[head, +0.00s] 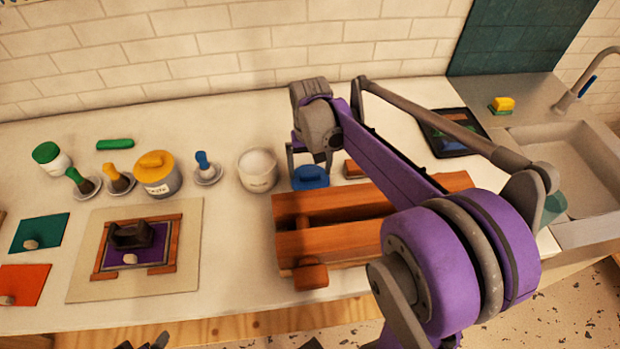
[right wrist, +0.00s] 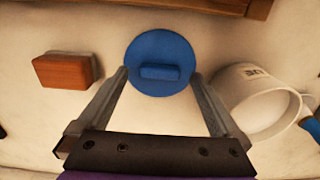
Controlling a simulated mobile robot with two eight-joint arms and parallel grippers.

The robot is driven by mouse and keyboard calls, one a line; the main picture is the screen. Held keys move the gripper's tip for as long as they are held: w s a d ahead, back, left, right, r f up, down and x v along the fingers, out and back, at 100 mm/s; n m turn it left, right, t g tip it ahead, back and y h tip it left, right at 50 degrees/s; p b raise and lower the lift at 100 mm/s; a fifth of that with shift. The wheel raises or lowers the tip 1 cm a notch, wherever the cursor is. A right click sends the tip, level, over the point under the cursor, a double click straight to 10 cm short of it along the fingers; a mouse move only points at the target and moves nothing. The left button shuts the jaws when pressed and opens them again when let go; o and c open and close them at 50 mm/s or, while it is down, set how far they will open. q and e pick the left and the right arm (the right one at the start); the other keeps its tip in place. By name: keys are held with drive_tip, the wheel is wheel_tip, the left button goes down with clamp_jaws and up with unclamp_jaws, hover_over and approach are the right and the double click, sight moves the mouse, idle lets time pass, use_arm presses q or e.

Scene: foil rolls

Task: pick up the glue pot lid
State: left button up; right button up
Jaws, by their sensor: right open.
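The blue round glue pot lid (head: 311,178) lies on the worktop just right of the open white pot (head: 257,171). In the right wrist view the lid (right wrist: 160,85) shows a raised blue bar handle across its middle. My right gripper (head: 310,162) is open and empty, above the lid. In the right wrist view its fingertips (right wrist: 159,74) are on either side of the lid's near part, and the pot (right wrist: 262,105) is beside the right finger. I cannot tell the height of the fingertips above the lid. Part of what seems my left gripper (head: 150,343) shows at the bottom edge.
A wooden block (right wrist: 64,71) lies left of the lid in the right wrist view. A large wooden frame (head: 300,240) stands in front of the lid. A yellow-lidded jar (head: 158,178) and several small tools stand to the left. A sink (head: 555,150) is at right.

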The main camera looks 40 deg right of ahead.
drive_tip(key=shift+f, duration=0.6)
drive_tip(key=c, duration=1.4)
drive_tip(key=shift+r, duration=0.1)
